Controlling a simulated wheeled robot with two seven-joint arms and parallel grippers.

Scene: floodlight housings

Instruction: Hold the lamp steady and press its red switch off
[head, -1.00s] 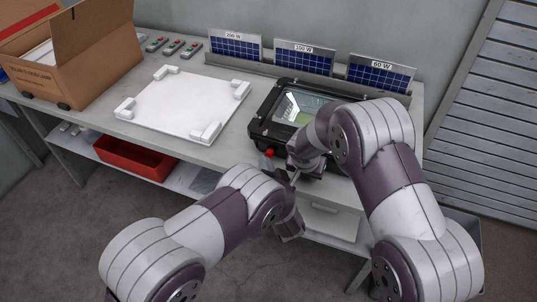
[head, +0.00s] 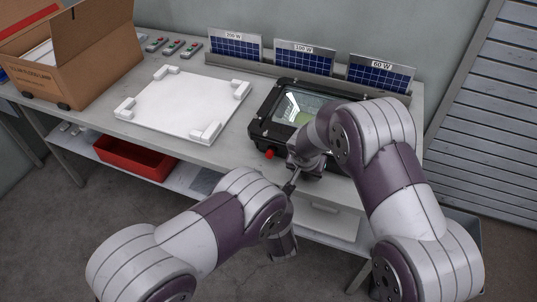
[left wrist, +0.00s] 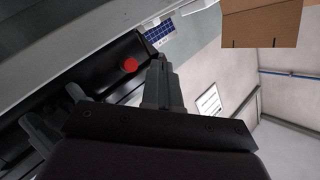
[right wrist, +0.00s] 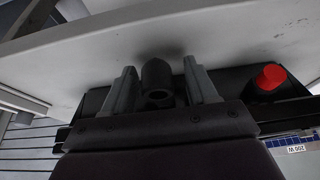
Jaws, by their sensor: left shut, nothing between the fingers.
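The lamp (head: 261,134), a black floodlight housing with a pale glass front, lies on the bench at the right; my right arm covers part of it. Its red switch (head: 269,155) is on the front edge. It shows in the left wrist view (left wrist: 130,65) and right wrist view (right wrist: 270,77). My left gripper (head: 290,187) is shut and empty, in front of the bench edge, apart from the switch. My right gripper (right wrist: 160,70) is at the lamp's front, its fingers on both sides of a dark round post (right wrist: 157,82), with gaps visible.
A white fixture board (head: 180,103) with corner blocks lies left of the lamp. Solar panels (head: 300,58) stand behind it. A cardboard box (head: 75,60) and several small switch boxes (head: 173,46) are at the left. A red bin (head: 135,158) is on the shelf below.

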